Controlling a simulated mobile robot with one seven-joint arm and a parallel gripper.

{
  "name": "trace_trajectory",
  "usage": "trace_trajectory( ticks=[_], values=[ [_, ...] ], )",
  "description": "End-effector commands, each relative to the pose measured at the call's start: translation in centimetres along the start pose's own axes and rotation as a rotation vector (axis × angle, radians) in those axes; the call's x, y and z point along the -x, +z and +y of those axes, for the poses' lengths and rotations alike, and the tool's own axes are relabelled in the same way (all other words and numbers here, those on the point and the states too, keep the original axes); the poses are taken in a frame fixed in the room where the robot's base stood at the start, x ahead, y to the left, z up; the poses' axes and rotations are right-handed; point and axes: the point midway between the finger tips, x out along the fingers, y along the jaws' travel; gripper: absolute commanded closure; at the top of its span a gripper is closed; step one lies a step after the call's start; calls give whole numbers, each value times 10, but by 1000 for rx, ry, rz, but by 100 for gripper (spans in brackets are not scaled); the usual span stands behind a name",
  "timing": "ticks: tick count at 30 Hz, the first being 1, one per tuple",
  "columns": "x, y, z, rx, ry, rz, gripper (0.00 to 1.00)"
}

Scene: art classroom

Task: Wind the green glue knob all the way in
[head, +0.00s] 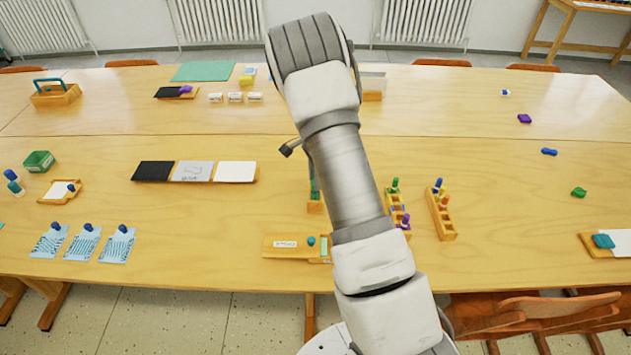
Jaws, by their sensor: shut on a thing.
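My arm rises through the middle of the head view and hides the table behind it. My gripper's fingers do not show; they are hidden behind the arm. A green piece (314,189) stands in a small wooden holder (314,207) just left of the arm, partly covered by it. It may be the green glue, but its knob cannot be made out. Another green-topped piece (394,185) stands in a wooden rack (400,230) right of the arm. Whether any knob is wound in or out cannot be seen.
A second wooden rack (446,229) stands further right. A wooden tray (278,247) lies near the front edge. Black, grey and white cards (235,171) lie left. A green box (39,161) and blue-patterned cards (82,243) are far left. The table right of the racks is mostly clear.

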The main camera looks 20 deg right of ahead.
Motion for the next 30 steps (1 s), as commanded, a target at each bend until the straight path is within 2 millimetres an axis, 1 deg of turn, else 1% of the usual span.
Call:
trace_trajectory(
  ticks=[4,8,20,30],
  values=[
    [-1,0,0,28,-1,-1,90],
    [-1,0,0,116,-1,0,90],
    [-1,0,0,433,-2,0,90],
    [-2,0,0,757,-1,0,90]
  ],
)
